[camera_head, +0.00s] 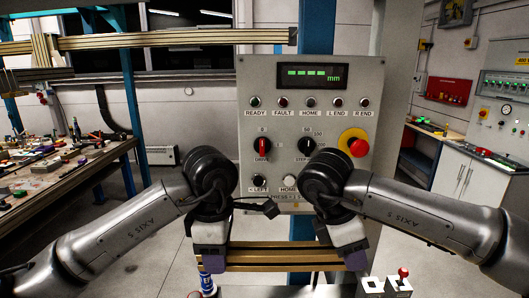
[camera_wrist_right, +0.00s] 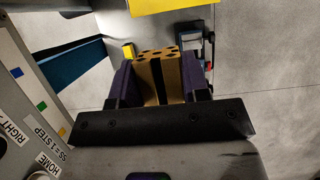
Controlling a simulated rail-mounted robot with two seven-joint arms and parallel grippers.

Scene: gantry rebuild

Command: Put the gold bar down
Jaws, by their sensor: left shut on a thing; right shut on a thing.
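The gold bar (camera_head: 280,257) is a long slotted profile, held level in front of me below the control panel in the head view. My left gripper (camera_head: 213,262) is at the bar's left end and my right gripper (camera_head: 350,254) is at its right end. In the right wrist view, the purple fingers of my right gripper (camera_wrist_right: 163,83) are shut on the gold bar (camera_wrist_right: 158,66), whose end face with holes shows between them. The contact at the left fingers is partly hidden by the gripper body.
The control panel (camera_head: 255,129) with knobs and a red stop button stands close behind the bar. A cluttered workbench (camera_head: 118,153) is at the left. A small box with a red-knobbed lever (camera_head: 398,284) is at the lower right.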

